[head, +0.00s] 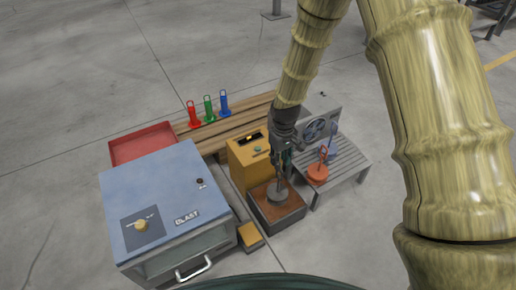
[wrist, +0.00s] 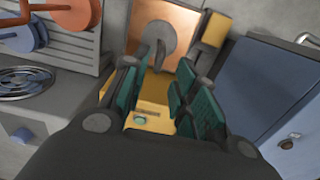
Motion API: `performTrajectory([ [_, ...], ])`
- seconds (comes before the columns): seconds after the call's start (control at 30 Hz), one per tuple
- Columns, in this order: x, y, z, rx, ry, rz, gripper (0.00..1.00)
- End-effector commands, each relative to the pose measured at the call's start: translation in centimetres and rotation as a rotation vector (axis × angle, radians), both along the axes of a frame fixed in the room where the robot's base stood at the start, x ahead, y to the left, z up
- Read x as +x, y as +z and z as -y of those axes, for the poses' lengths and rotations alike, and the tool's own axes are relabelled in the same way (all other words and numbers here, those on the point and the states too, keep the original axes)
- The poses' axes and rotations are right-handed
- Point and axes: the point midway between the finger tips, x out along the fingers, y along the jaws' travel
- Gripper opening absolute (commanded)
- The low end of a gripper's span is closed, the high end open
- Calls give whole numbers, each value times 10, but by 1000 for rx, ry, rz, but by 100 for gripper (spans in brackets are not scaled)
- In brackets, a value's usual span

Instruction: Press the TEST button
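A yellow box (head: 246,160) stands in the middle of the head view with a dark display on its top. A small teal button (head: 257,149) sits on that top below the display; it also shows in the wrist view (wrist: 140,119). No TEST lettering is readable. My gripper (head: 284,166) points down just right of the box, above a grey round weight (head: 277,194) on a brown-topped block (head: 262,211). In the wrist view my gripper (wrist: 165,75) has its teal-padded fingers apart. The weight's handle shows beyond or between the fingertips; contact cannot be told.
A blue BLAST cabinet (head: 165,190) stands at left with a knob and handle. A red tray (head: 142,143) and red, green and blue handled pieces (head: 208,109) are behind. A grey slatted table (head: 340,168) with an orange weight (head: 317,174) and fan panel is at right.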

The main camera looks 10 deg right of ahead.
Motion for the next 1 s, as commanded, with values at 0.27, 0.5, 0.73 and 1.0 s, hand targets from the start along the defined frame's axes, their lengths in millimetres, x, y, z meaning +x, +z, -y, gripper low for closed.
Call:
performTrajectory([
  [0.27, 0, 0, 0, 0, 0, 0, 0],
  [0.5, 0, 0, 0, 0, 0, 0, 0],
  [0.73, 0, 0, 0, 0, 0, 0, 0],
  [1.0, 0, 0, 0, 0, 0, 0, 0],
])
